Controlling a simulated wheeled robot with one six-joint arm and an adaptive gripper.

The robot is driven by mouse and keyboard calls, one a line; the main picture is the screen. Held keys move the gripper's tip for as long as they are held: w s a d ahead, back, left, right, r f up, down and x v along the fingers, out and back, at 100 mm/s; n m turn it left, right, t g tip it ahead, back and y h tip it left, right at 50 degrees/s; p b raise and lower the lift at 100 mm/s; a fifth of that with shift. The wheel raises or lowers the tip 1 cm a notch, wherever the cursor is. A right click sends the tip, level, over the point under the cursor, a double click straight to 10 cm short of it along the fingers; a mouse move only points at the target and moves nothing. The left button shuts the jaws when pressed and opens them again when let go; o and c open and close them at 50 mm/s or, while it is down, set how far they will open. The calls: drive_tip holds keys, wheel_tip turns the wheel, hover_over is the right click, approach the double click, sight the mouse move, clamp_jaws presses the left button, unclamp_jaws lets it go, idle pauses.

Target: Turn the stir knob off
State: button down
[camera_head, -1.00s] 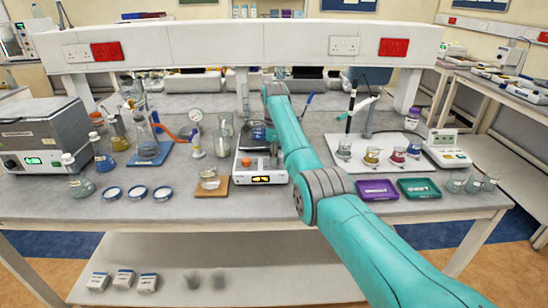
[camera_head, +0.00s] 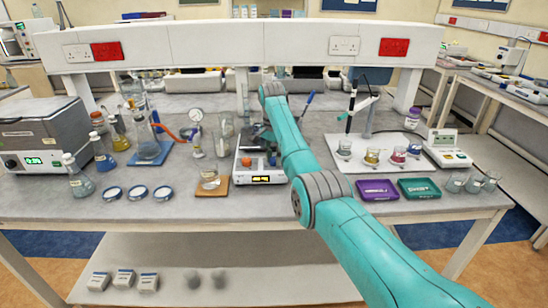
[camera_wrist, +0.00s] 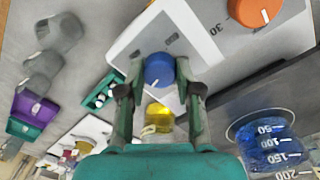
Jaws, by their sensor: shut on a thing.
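The white stirrer (camera_head: 258,179) stands mid-bench in the head view, its lit display facing front. Its top also shows in the wrist view (camera_wrist: 205,32). A blue knob (camera_wrist: 159,68) and an orange knob (camera_wrist: 254,10) sit on it; I cannot read which is the stir knob. The blue knob has a short white mark near its lower edge. My gripper (camera_wrist: 160,84) has its two fingers on either side of the blue knob, shut on it. In the head view the gripper is small and hard to make out. The orange knob is clear of the fingers.
A beaker of blue liquid (camera_wrist: 268,140) is close to my gripper's right in the wrist view. In the head view, a beaker on a brown board (camera_head: 211,190) stands left of the stirrer. Purple (camera_head: 378,190) and green (camera_head: 419,188) trays lie to the right.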

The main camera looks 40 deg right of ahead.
drive_tip(key=n, duration=1)
drive_tip(key=shift+n, duration=2.3)
drive_tip(key=c, duration=0.8)
unclamp_jaws()
